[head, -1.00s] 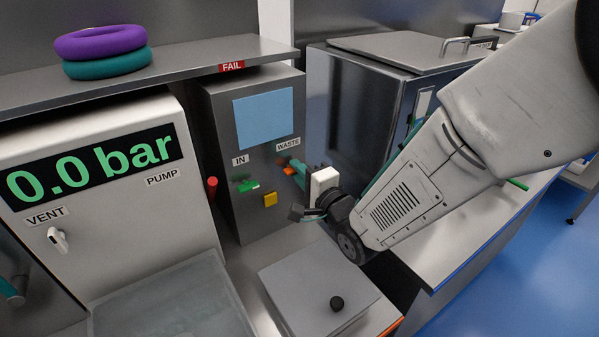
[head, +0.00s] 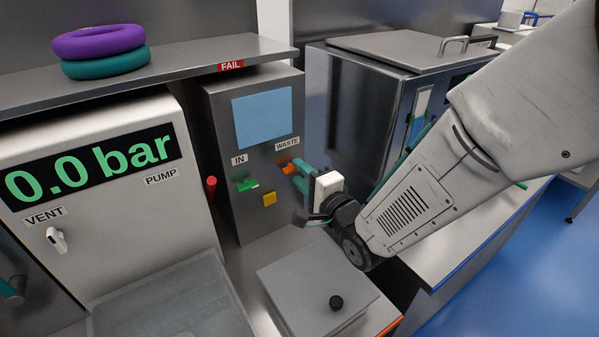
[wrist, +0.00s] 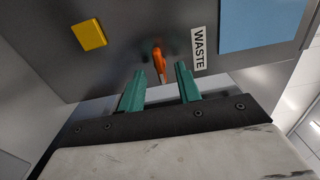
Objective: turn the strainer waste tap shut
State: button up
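The waste tap is a small orange lever (head: 289,168) on the front of the grey strainer cabinet (head: 225,120), just below the WASTE label (head: 287,144). In the wrist view the orange lever (wrist: 159,62) shows in the gap between my two teal fingers. My gripper (head: 296,172) is open, its fingers pointing at the cabinet front, and it holds nothing. In the wrist view my gripper (wrist: 160,70) has a finger on either side of the lever, with a visible space to each. I cannot tell how far the fingertips reach along the lever.
A green tap (head: 247,185) under the IN label and a yellow square button (head: 269,199) sit left of the waste tap. A red handle (head: 211,189) stands further left. A grey lidded box (head: 310,285) with a black knob lies below my arm.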

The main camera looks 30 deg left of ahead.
jog(key=v, duration=0.6)
jog(key=shift+d, duration=0.15)
jog(key=w+d+r+n+t+h, duration=0.15)
jog(key=w+d+h, duration=0.3)
jog(key=d, duration=0.45)
jog(key=w+d+r+h, duration=0.3)
jog(key=w+d+h, duration=0.15)
jog(key=d, duration=0.55)
jog(key=s+d+r+h, duration=0.2)
jog(key=d+h, duration=0.1)
jog(key=d, duration=0.8)
jog(key=s+d+r+n+g+h, duration=0.1)
jog(key=s+d+g, duration=0.3)
jog(key=s+d, duration=0.4)
jog(key=s+d+r+n+g+h, duration=0.2)
jog(key=s+d, duration=0.7)
jog(key=s, duration=0.6)
jog(key=shift+d+r+n+g+h, duration=0.3)
jog(key=shift+n+g+h, duration=0.25)
jog(key=shift+g, duration=0.7)
